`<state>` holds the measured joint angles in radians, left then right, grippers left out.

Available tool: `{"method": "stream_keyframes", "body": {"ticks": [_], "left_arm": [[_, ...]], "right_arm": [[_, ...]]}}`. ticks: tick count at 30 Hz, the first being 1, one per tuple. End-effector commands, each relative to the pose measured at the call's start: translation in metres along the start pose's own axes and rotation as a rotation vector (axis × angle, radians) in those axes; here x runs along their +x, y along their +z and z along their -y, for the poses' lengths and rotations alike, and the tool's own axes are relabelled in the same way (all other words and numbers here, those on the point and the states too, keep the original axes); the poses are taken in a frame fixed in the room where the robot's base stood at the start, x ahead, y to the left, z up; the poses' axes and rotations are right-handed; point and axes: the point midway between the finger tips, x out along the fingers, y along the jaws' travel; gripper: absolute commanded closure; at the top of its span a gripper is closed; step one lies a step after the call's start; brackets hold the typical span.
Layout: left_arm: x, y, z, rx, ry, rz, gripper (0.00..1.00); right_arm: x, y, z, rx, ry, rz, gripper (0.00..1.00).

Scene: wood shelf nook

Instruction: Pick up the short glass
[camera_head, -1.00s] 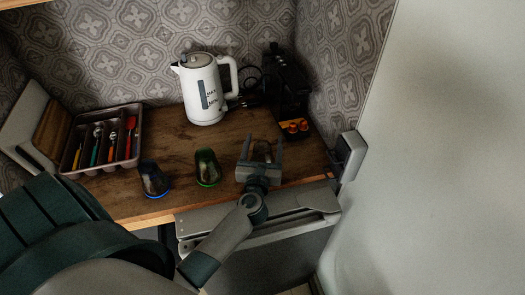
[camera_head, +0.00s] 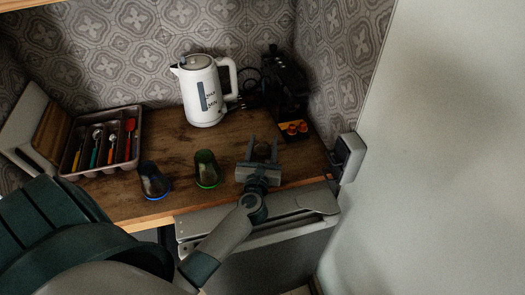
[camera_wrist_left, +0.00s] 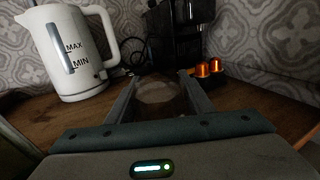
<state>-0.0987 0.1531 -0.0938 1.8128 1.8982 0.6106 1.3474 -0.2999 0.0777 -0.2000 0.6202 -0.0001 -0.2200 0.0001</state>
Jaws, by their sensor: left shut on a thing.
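The short glass (camera_wrist_left: 157,92) is clear and low. It sits between the two fingers of my left gripper in the left wrist view, with its round rim visible. My left gripper (camera_head: 263,148) is shut on the glass, with one finger on each side of it, over the right part of the wooden counter. In the head view the glass (camera_head: 262,150) is hard to make out between the fingers. I cannot tell whether its base touches the counter. My right gripper is not in view.
A blue-rimmed glass (camera_head: 153,180) and a green-rimmed glass (camera_head: 206,169) stand left of my gripper. A white kettle (camera_head: 203,92) stands behind. A black coffee machine (camera_head: 287,85) with orange capsules (camera_head: 297,127) is at the back right. A cutlery tray (camera_head: 104,140) is at left.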

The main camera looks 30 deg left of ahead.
Motion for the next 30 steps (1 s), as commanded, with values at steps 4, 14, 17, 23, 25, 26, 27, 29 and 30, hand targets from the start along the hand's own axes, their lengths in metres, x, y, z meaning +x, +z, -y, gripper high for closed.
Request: {"method": "stream_keyframes", "body": {"ticks": [4, 14, 17, 23, 25, 26, 27, 29, 30], "left_arm": [[0.000, 0.004, 0.000, -0.001, 0.000, 0.002, 0.80], [0.001, 0.043, 0.000, -0.003, 0.000, 0.006, 0.80], [-0.009, 0.050, 0.016, -0.007, -0.002, 0.003, 0.80], [-0.030, 0.073, 0.048, -0.007, -0.002, 0.003, 0.80], [-0.038, 0.081, 0.059, -0.007, -0.002, 0.003, 0.80], [-0.041, 0.084, 0.064, -0.008, -0.001, 0.003, 0.80], [-0.044, 0.088, 0.069, -0.007, -0.001, 0.002, 0.80], [-0.049, 0.094, 0.077, -0.006, -0.001, 0.003, 0.80], [-0.052, 0.097, 0.081, -0.006, 0.000, 0.001, 0.80]], "right_arm": [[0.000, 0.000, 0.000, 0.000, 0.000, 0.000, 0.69], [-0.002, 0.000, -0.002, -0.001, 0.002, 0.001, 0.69], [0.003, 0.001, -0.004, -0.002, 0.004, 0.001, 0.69], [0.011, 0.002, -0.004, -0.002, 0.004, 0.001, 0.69], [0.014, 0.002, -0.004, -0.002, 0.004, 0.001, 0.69], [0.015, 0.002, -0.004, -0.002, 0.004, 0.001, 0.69], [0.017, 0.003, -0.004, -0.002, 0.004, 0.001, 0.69], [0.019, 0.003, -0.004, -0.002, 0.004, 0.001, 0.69], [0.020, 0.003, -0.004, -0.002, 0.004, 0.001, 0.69]]}}
